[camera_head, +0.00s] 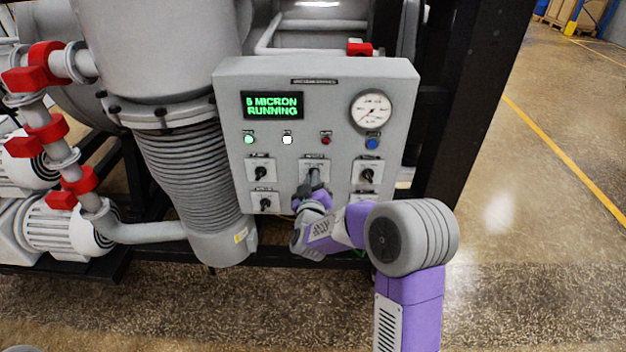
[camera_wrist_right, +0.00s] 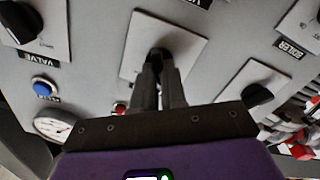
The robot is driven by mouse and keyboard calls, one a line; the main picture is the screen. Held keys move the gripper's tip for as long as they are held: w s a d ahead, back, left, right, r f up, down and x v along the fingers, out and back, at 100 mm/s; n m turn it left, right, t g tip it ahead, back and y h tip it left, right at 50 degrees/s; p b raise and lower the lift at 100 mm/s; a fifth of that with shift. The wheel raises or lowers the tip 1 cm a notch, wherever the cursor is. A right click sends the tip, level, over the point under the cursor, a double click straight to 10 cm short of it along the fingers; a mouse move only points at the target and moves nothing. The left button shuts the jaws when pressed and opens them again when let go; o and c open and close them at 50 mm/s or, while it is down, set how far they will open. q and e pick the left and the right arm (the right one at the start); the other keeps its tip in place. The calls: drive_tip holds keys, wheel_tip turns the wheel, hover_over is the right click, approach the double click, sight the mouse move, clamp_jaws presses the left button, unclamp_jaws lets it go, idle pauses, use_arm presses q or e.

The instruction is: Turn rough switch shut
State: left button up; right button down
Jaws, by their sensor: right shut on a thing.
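The grey control panel (camera_head: 340,75) carries several black rotary switches on pale square plates. My right gripper (camera_head: 316,188) is at the middle switch plate (camera_head: 314,166) of the upper row. In the right wrist view, the fingers (camera_wrist_right: 160,88) are closed together on the black switch knob (camera_wrist_right: 158,56), which they partly hide. I cannot read this switch's label, so I cannot tell whether it is the rough switch. The knob's exact angle is hidden too. The green display (camera_head: 272,106) reads "5 MICRON RUNNING" or similar. My left gripper is out of view.
Neighbouring knobs sit close on the left (camera_head: 261,173) and right (camera_head: 367,175), with more below. Coloured buttons and a round gauge (camera_head: 371,110) are above. A ribbed column (camera_head: 185,165) and red-jointed pipes (camera_head: 75,180) stand left. The floor (camera_head: 530,190) at right is clear.

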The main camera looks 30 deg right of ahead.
drive_tip(key=c, duration=1.2)
unclamp_jaws()
drive_tip(key=v, duration=0.7)
drive_tip(key=shift+s+a, duration=0.15)
drive_tip(key=shift+s, duration=0.15)
